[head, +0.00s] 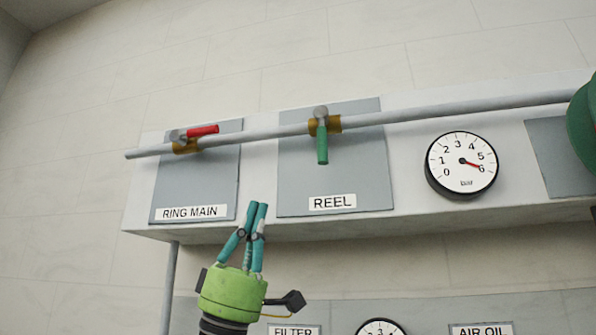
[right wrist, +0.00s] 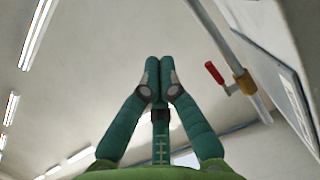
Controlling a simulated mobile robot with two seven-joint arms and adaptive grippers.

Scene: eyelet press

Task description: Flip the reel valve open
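The reel valve has a green lever (head: 322,145) hanging down, across the pipe, from a brass body (head: 333,124) above the REEL label (head: 332,202). My right gripper (head: 258,206) is below and left of the reel valve, in front of the panel's lower edge, pointing up. Its teal fingers are together with nothing between them; the right wrist view also shows the closed fingertips (right wrist: 159,62). The gripper is apart from the lever. The green lever does not show in the right wrist view. My left gripper is not in view.
The ring main valve has a red lever (head: 203,131) lying along the pipe (head: 440,112); this lever also shows in the right wrist view (right wrist: 213,72). A dial gauge (head: 461,165) sits right of the reel plate. A green round object (head: 584,125) is at the right edge.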

